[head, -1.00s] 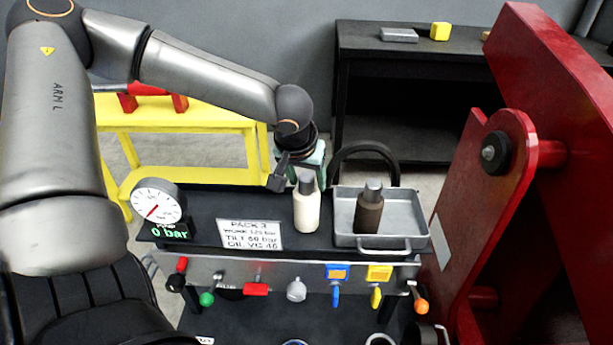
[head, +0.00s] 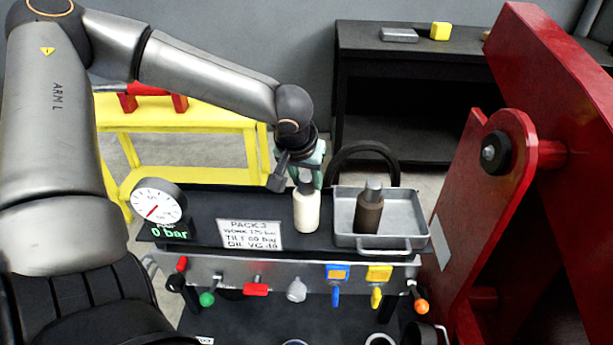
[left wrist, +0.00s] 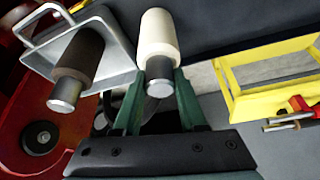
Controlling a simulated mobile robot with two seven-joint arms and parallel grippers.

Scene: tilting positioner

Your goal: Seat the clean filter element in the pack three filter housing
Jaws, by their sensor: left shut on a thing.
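The clean filter element (head: 307,211) is a cream cylinder with a metal neck. It stands upright on the dark top of the pack 3 bench, left of the tray. My left gripper (head: 306,176), with green fingers, is shut on its metal neck from above and behind. In the left wrist view the fingers (left wrist: 158,88) lie on both sides of the neck, and the cream body (left wrist: 158,35) extends beyond them. A brown, dirty-looking element (head: 368,214) with a metal neck stands in the tray. I cannot make out the filter housing for certain. My right gripper is not in view.
The grey metal tray (head: 405,240) is close to the right. A gauge (head: 158,203) reading 0 bar and a pack 3 placard (head: 250,235) are to the left. Coloured valves line the front panel (head: 225,270). A large red frame (head: 480,210) rises at right.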

